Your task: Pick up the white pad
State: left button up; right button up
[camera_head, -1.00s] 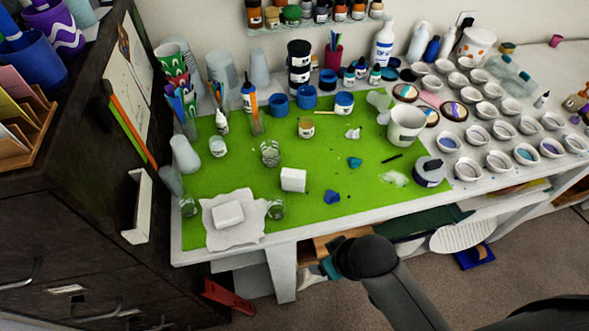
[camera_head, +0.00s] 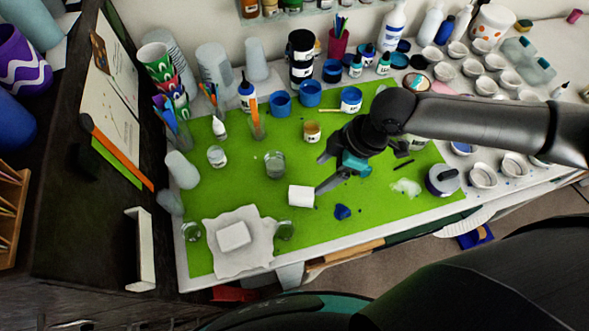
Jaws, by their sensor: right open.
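One white block-like pad (camera_head: 301,195) lies on the green mat (camera_head: 235,182), near its middle. A second white pad (camera_head: 234,237) lies on a crumpled white sheet (camera_head: 212,254) at the mat's front left. I cannot tell which one is the named pad. My right gripper (camera_head: 320,175) comes in from the right, open, with its fingers pointing left. Its lower fingertip is close beside the middle pad's right edge; I cannot tell if they touch. Nothing shows between the fingers. My left gripper is not in view.
A clear glass (camera_head: 275,165) stands behind the middle pad, and another glass (camera_head: 285,230) stands at its front left. A blue lump (camera_head: 342,212) lies to its right. Blue cups and bottles line the back. Several small white cups (camera_head: 483,175) fill the right side.

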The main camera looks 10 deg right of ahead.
send_over(302, 191)
jog(key=s+d, duration=0.1)
jog(key=d, duration=0.2)
notch_tip(302, 191, down, 5)
jog(key=shift+a+r, duration=0.15)
jog(key=shift+r, duration=0.05)
jog(key=x, duration=0.4)
jog(key=shift+f, duration=0.2)
jog(key=shift+w+a+f, duration=0.1)
jog(key=shift+a+f, duration=0.1)
jog(key=shift+f, duration=0.1)
jog(key=x, duration=0.4)
jog(key=shift+r, duration=0.1)
jog(key=shift+w+a+f, duration=0.1)
jog(key=shift+a+f, duration=0.1)
jog(key=shift+f, duration=0.25)
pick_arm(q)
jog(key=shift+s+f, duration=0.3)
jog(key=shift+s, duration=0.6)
